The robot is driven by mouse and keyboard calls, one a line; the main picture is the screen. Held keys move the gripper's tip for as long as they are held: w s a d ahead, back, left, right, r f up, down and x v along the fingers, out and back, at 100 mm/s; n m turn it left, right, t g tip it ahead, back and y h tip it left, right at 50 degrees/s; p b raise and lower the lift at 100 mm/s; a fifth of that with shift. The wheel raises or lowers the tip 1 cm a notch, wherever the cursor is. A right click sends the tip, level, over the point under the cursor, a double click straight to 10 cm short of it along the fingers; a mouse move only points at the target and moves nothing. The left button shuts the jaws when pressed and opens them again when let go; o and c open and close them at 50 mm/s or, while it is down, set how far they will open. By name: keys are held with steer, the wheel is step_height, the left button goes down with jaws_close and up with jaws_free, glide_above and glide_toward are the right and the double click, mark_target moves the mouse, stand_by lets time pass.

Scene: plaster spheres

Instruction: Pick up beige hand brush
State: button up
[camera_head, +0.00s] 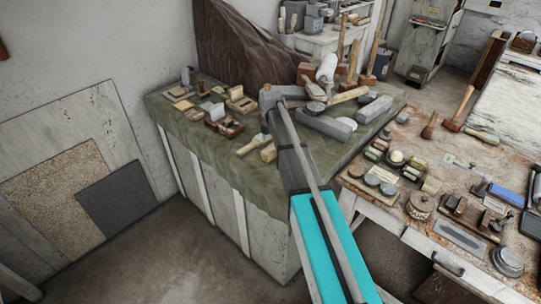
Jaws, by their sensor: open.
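My arm reaches up from the bottom over the green-covered bench (193,135), and my gripper (272,97) is at its far end, above the tools on the bench. It is open, small and dark, and its fingers are hard to make out. A small beige piece with a handle, which looks like the hand brush (250,145), lies on the cloth to the left of my arm, below my gripper in the picture. I cannot be sure that it is the brush. No contact between it and my gripper is visible. My arm hides part of the bench top.
Small wooden blocks and tools (225,113) crowd the bench's left side. Upright mallets (355,60) and grey stone blocks (325,125) stand to the right. A cluttered worktable (410,222) adjoins on the right. Bare cloth shows near the front edge. A dark draped mound (240,50) rises behind.

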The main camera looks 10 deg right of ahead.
mark_target(271, 149)
stand_by(0.3)
steer(key=shift+s+f+b, duration=0.1)
steer(key=shift+f+b, duration=2.5)
steer(key=c, duration=1.3)
